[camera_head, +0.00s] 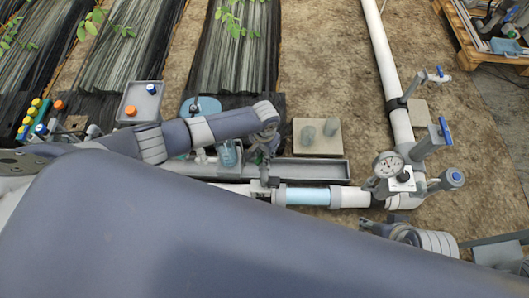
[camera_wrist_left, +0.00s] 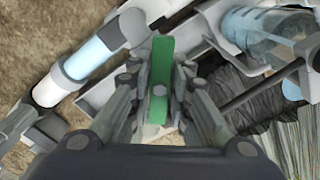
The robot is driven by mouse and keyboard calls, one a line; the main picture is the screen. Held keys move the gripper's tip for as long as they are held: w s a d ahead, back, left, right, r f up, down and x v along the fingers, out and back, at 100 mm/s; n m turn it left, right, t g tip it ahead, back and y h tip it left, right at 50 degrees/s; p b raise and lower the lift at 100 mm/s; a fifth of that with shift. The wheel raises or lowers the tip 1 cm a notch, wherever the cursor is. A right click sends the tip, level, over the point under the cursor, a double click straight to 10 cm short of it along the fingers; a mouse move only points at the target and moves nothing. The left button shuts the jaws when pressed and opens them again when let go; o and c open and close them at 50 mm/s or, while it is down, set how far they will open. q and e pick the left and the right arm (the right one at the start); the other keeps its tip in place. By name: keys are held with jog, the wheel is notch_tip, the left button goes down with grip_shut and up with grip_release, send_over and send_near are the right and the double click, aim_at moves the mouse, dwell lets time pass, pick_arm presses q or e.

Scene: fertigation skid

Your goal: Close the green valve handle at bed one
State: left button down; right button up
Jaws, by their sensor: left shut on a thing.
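The green valve handle (camera_wrist_left: 160,85) shows in the left wrist view as a flat green bar between my fingers, with its long side running up the picture. My left gripper (camera_wrist_left: 160,92) is shut on it, one finger against each side. The bar lies at a slant to the white and light blue pipe (camera_wrist_left: 92,52), neither in line nor square to it. In the head view my left gripper (camera_head: 264,155) reaches down over the pipe's left part and hides the handle. My right gripper (camera_head: 385,228) seems to show at the lower right; its fingers are unclear.
A pressure gauge (camera_head: 388,165) and blue-handled valves (camera_head: 445,130) stand on the pipework at the right. A grey tray (camera_head: 312,171) lies behind the pipe, with a clear container (camera_head: 229,153) near my left arm. Planted beds (camera_head: 235,50) lie at the back.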

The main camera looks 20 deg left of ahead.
pick_arm(q)
jog(key=m, duration=0.5)
jog(key=shift+m, duration=0.4)
jog(key=m, duration=0.5)
jog(key=shift+m, duration=0.4)
jog(key=c, duration=1.4)
grip_release()
jog(key=shift+r, duration=0.1)
